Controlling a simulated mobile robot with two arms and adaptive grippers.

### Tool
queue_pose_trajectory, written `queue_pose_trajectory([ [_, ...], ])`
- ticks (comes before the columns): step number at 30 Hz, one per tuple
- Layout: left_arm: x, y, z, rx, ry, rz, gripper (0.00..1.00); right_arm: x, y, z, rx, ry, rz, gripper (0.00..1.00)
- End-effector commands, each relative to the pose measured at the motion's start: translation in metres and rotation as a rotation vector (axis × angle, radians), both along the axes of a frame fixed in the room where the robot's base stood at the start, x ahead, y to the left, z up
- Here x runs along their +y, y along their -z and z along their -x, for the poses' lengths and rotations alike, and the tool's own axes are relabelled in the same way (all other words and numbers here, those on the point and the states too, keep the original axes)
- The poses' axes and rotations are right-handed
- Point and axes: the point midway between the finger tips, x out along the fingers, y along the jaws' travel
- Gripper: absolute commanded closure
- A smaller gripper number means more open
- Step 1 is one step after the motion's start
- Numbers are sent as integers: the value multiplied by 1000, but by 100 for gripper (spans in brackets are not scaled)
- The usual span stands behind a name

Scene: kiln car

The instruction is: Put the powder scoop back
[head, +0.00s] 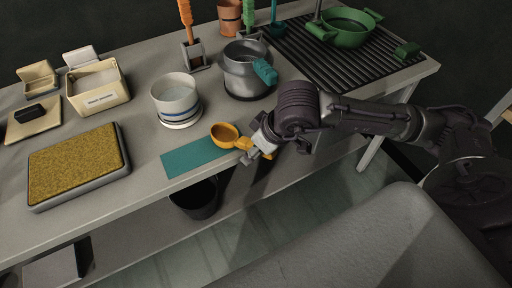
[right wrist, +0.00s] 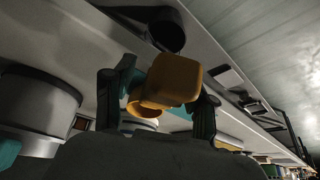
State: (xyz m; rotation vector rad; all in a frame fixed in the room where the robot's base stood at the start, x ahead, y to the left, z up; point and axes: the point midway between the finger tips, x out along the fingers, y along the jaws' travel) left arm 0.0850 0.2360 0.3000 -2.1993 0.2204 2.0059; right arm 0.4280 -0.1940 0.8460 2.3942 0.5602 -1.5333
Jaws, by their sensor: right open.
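The orange-yellow powder scoop (head: 224,133) is at the table's front edge, at the right end of a teal mat (head: 190,157). Its bowl is to the left and its handle points right toward my right gripper (head: 256,150). In the right wrist view the scoop's handle (right wrist: 175,80) is between the two open fingers of my right gripper (right wrist: 158,108), with its bowl partly hidden behind. I cannot tell whether a finger touches it. A cream box (head: 99,100) with a label and pale contents stands at the back left, its lid up. My left gripper is not in view.
A white blue-banded pot (head: 176,98) and a grey pot (head: 246,70) with a teal holder stand behind the scoop. A gold sponge-like pad (head: 78,165) lies left. A green pan (head: 347,22) is on the black rack. A dark bin (head: 195,199) is below.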

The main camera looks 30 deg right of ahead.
Motion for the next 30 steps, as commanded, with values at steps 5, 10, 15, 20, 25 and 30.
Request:
queue_pose_trajectory([
  [5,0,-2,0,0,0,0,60,-1,-3,1,-1,0,0,44],
  [10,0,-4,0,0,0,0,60,-2,-10,3,-1,0,0,44],
  [15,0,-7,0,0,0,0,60,-3,-16,6,-1,0,0,44],
  [20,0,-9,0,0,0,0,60,-4,-22,8,-1,0,0,44],
  [25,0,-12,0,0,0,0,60,-6,-28,11,-2,1,0,44],
  [30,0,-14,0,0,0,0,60,-7,-35,13,-2,0,-1,44],
])
